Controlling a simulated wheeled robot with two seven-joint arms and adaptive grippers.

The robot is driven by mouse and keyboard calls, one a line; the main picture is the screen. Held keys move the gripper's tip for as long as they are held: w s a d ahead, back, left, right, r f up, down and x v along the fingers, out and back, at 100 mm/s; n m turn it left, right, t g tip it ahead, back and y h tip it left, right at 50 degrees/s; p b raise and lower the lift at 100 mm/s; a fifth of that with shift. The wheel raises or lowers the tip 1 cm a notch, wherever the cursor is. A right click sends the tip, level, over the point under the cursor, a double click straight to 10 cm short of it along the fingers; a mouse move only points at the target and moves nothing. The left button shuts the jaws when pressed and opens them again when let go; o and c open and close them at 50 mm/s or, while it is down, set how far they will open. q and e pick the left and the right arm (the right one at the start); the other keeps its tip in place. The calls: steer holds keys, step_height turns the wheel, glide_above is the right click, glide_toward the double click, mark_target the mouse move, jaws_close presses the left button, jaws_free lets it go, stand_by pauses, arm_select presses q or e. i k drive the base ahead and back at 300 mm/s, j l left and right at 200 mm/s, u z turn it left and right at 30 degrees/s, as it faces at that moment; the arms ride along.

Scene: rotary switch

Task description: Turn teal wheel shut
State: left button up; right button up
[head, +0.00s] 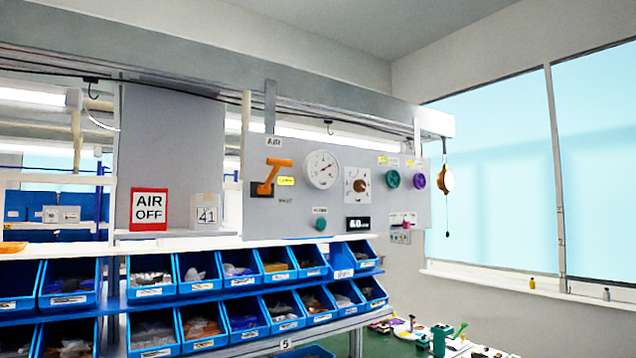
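A teal wheel (392,179) sits on the right part of a grey upright panel (262,218), with a small yellow label above it. It is beside a purple wheel (417,177) of similar size. How far the teal wheel is turned cannot be told from here. Neither of my grippers is in view, and nothing touches the wheel.
The panel also carries an orange lever (272,175), a white gauge (322,169), a brown knob dial (359,185) and a small green knob (320,224). A red "AIR OFF" sign (149,209) stands left. Blue bins (153,277) fill racks below. A pulley (446,180) hangs right.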

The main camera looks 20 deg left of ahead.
mark_target(392, 178)
steer(key=u, duration=0.2)
steer(key=i+l+u, duration=0.1)
steer(key=i, duration=0.35)
steer(key=i+l+u, duration=0.15)
steer(key=i+l, duration=0.25)
